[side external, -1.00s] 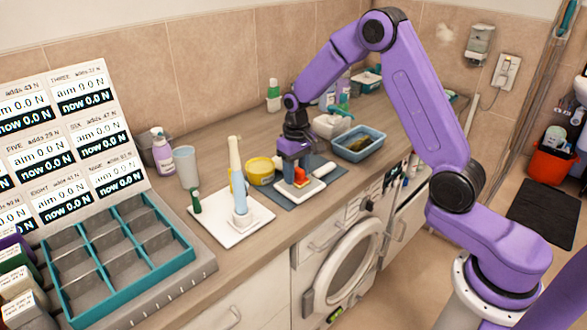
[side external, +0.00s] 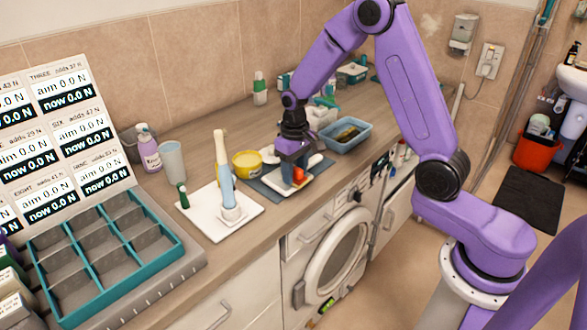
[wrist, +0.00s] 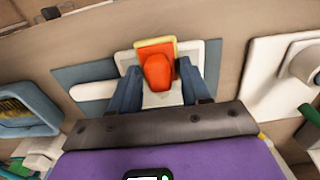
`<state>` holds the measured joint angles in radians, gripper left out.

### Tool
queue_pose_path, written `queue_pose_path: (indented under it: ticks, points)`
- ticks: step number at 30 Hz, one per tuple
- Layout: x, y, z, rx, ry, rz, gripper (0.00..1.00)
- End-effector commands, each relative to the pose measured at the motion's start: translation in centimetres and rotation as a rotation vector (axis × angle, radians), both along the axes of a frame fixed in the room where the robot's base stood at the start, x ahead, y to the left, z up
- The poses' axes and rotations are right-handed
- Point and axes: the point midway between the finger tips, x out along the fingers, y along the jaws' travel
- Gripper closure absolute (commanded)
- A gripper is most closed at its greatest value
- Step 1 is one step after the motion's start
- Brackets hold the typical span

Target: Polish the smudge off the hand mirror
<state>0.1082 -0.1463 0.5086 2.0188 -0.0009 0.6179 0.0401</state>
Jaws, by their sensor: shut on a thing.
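The hand mirror (side external: 283,186) lies flat on a grey-blue mat (side external: 262,188), with a pale face and a white handle (side external: 314,160). In the wrist view the handle (wrist: 93,91) points left. My gripper (side external: 298,172) is shut on an orange-red block with a yellow base (side external: 298,175). The wrist view shows the block (wrist: 157,72) between both fingers, over the mirror face (wrist: 195,54). I cannot tell whether its base touches the mirror. No smudge can be made out; block and fingers hide part of the face.
A white board (side external: 207,220) with an upright cream-and-blue brush stands left of the mat. A yellow tub (side external: 247,164) is behind it, a blue tray (side external: 345,136) to its right. A teal sectioned tray (side external: 105,255) and force panel reading 0.0 N (side external: 70,125) stand far left.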

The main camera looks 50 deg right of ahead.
Motion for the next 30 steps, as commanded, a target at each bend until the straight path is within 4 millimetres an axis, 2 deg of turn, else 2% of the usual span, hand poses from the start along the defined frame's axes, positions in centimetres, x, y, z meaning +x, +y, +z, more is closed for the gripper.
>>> queue_pose_path:
  ticks: [7, 30]
  points:
    - [1.8, -0.1, 0.0, 0.000, -0.006, -0.001, 0.87]
    - [5.0, -0.2, 0.1, 0.000, -0.004, 0.000, 0.87]
